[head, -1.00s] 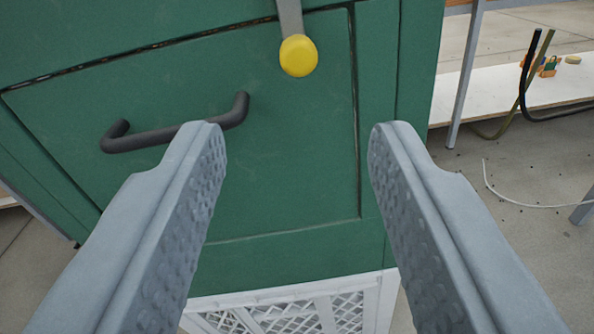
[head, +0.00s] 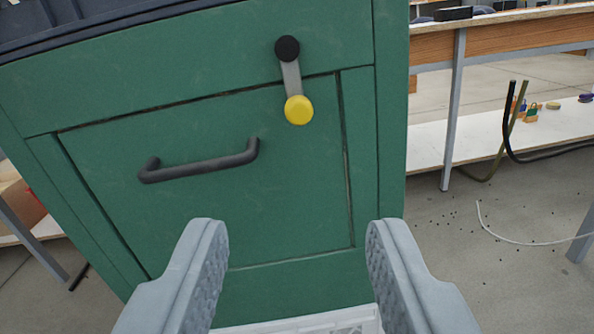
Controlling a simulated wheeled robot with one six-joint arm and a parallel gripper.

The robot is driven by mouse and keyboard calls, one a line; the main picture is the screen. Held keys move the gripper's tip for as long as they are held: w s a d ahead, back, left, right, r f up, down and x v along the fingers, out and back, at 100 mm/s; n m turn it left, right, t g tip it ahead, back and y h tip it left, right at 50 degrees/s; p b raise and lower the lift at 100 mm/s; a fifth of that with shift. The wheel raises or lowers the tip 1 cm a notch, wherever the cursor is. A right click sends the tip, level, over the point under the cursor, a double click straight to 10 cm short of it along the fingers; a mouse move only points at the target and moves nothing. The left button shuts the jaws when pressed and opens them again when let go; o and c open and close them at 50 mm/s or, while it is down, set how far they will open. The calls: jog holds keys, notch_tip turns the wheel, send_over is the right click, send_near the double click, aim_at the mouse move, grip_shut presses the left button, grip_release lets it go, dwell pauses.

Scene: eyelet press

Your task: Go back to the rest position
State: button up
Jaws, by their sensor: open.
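My gripper (head: 297,235) is open and empty, with its two grey textured fingers apart at the bottom of the head view. Behind it stands a green cabinet (head: 280,190) with a door panel, tilted in the picture. The door has a dark bar handle (head: 200,168) at its left. A grey lever with a yellow knob (head: 298,110) hangs down from a black pivot (head: 287,49) above the door's top right. The fingers are below the handle and the knob in the picture, and no contact with either shows.
A workbench (head: 505,42) with a white lower shelf (head: 450,130) stands at the right. Dark and olive tubes (head: 510,130) hang there, and small coloured items lie on the shelf. A white cable (head: 520,238) lies on the floor. A white crate (head: 350,322) shows below the cabinet.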

jog(key=s+a+r+n+h, duration=0.1)
jog(key=s+a+r, duration=0.4)
jog(key=r, duration=0.4)
jog(key=s+a+r, duration=0.4)
jog(key=s+r, duration=0.3)
jog(key=r, duration=0.2)
jog(key=s+a+r, duration=0.2)
jog(key=s+r, duration=0.1)
jog(key=s, duration=0.4)
jog(key=s+a+r+n+y, duration=0.1)
jog(key=s+a+r, duration=0.2)
jog(key=s, duration=0.4)
jog(key=s+a+r, duration=0.2)
jog(key=s+r, duration=0.1)
jog(key=s, duration=0.4)
jog(key=shift+s+a+r+y, duration=0.25)
jog(key=shift+r+y, duration=0.05)
